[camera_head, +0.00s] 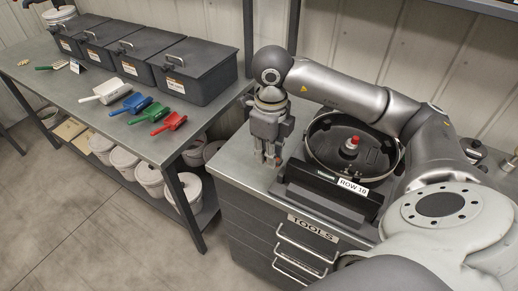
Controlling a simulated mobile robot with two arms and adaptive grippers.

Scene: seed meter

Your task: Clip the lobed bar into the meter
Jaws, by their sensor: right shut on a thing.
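The seed meter is a round black housing (318,135) with a red-topped centre knob (352,143). It sits on the metal top of the tool cabinet, behind a dark block (330,188) labelled ROW 18. My right gripper (269,160) points down over the cabinet top, left of the meter and apart from it. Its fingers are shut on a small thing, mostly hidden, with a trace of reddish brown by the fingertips. I cannot tell its shape, and I cannot make out the lobed bar elsewhere. My left gripper is not in view.
A long bench (95,90) at the left holds dark lidded bins (190,75) and white, blue (132,103), green (150,113) and red scoops (170,124). White buckets stand below it. My right arm passes over the meter's right side. The cabinet's left corner is clear.

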